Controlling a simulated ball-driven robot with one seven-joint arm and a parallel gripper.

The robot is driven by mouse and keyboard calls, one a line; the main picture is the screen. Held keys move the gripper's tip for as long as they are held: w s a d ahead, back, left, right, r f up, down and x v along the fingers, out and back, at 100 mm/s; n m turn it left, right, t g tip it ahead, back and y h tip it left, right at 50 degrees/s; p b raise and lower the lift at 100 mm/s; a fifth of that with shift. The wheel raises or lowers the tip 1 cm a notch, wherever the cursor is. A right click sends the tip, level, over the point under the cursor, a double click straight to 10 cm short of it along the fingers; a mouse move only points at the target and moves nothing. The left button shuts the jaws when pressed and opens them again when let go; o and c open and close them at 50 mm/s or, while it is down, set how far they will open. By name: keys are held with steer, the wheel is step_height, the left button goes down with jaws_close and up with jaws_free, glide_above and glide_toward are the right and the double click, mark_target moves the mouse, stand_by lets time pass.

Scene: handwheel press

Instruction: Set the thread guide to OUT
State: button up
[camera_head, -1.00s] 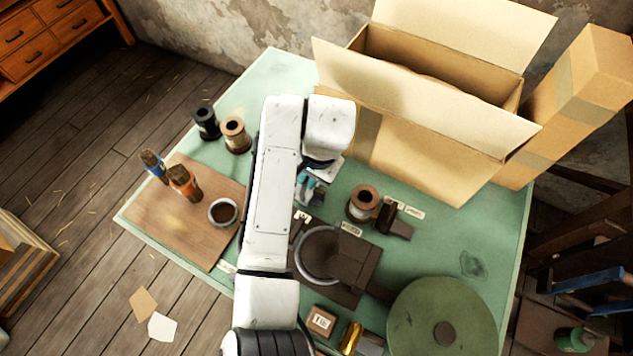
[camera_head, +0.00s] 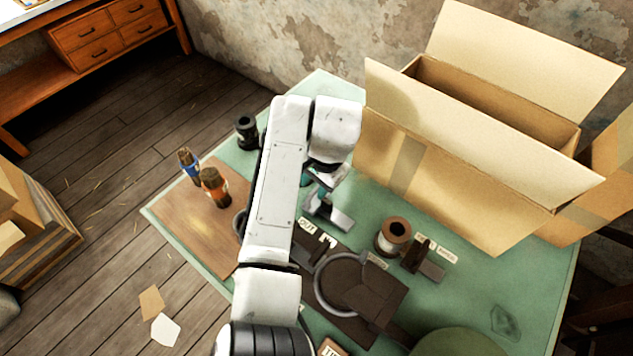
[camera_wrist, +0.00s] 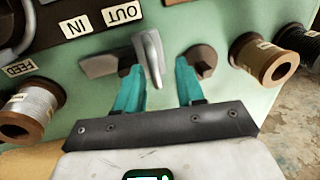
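The thread guide is a grey metal lever (camera_wrist: 149,58) on a dark base. In the wrist view it stands at the base's right end, closer to the OUT label (camera_wrist: 121,13) than to the IN label (camera_wrist: 77,27). My gripper (camera_wrist: 162,68) is open, with two teal fingers spread to either side of the lever. The left finger is very near the lever; whether they touch I cannot tell. In the head view my arm covers part of this spot, and teal shows below the wrist (camera_head: 325,180).
A brown peg (camera_wrist: 202,60) stands behind the right finger. Spools (camera_wrist: 262,60) stand to the right, and another spool (camera_wrist: 30,108) to the left by the FEED label (camera_wrist: 17,69). A large open carton (camera_head: 470,150) stands at the table's back right.

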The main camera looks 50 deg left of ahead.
step_height(320, 180, up, 11)
steer(key=d+b, duration=0.1)
steer(key=d, duration=0.1)
steer(key=shift+w+f, duration=0.2)
steer(key=shift+w, duration=0.05)
stand_by(0.5)
steer(key=shift+d+f, duration=0.1)
